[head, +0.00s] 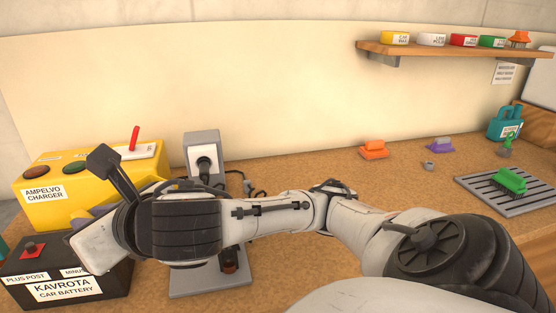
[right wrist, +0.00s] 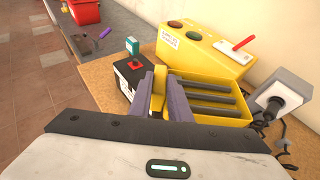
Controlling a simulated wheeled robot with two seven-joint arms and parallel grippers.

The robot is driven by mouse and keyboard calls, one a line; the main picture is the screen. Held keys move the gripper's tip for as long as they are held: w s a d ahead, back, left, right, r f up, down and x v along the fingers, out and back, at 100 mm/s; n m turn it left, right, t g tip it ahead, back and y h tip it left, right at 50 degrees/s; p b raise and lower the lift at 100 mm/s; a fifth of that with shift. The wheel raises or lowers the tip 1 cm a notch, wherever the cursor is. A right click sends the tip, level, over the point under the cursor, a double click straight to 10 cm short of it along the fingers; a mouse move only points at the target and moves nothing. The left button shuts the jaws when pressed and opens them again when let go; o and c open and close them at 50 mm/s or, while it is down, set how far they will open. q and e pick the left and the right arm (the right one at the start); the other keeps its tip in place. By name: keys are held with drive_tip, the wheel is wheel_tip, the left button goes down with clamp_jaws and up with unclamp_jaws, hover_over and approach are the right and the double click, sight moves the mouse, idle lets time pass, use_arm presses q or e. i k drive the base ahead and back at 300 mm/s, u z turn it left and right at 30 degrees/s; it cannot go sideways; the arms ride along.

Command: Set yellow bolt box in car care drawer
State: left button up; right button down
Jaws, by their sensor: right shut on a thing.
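My right gripper (head: 88,215) reaches across the bench to the left in the head view. In the right wrist view its grey-purple fingers (right wrist: 159,85) are shut on a yellow piece, which I take as the yellow bolt box (right wrist: 158,92). No car care drawer can be made out in these views. My left gripper is not in view.
A yellow charger (head: 40,208) and black car battery (head: 62,272) crowd the bench's left end. A grey socket stand (head: 202,142) is close by. A shelf (head: 440,51) holds small boxes.

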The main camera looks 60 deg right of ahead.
sight(529, 251)
drive_tip(key=u, duration=0.5)
drive_tip(key=k, duration=1.7)
drive_tip(key=z, duration=2.3)
drive_tip(key=i, duration=0.5)
drive_tip(key=u, duration=0.1)
